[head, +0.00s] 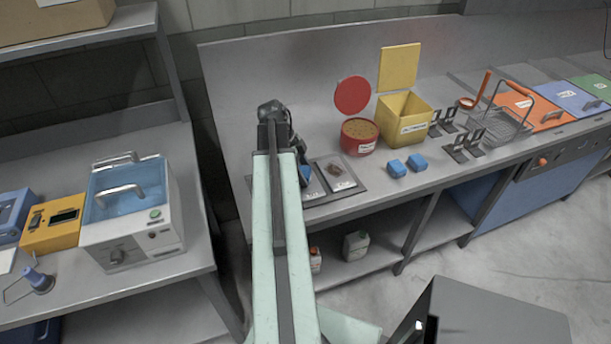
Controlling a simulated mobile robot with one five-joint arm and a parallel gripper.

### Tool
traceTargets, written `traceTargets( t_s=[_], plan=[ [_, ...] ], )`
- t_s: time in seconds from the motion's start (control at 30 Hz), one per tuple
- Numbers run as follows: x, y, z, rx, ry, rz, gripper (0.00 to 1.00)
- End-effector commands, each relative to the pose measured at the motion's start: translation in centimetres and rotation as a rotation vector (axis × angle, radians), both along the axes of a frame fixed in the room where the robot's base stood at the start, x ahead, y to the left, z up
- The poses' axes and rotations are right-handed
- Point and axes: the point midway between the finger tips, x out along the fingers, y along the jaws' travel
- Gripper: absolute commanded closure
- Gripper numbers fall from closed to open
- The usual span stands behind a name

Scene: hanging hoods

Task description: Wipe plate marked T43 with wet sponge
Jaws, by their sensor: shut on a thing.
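My gripper (303,171) is at the far end of my pale green arm, low over the left end of the long grey counter. It is mostly hidden by the arm and is shut on a blue sponge (305,176), of which only a small part shows. A pale plate (340,185) with a brown stain and a small label lies just right of the sponge on a dark grey tray (359,190). The label is too small to read. Another plate seems to lie under the sponge, mostly hidden; I cannot tell whether the sponge touches it.
Two blue sponges (397,168) lie on the counter to the right. Behind them stand an open red tin (360,137) and an open yellow bin (405,118). Black stands (463,147) and a wire basket (500,122) are further right. A water bath (130,205) stands on the left table.

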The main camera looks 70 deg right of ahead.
Motion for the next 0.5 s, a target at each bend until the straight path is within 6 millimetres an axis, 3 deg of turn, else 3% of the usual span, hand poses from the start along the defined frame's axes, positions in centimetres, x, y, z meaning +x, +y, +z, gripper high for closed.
traceTargets(
  t_s=[0.2,0.5],
  plan=[
    [0.0,0.0,0.5,0.000,0.000,0.000,0.74],
    [0.0,0.0,4.1,0.000,0.000,0.000,0.74]
  ],
)
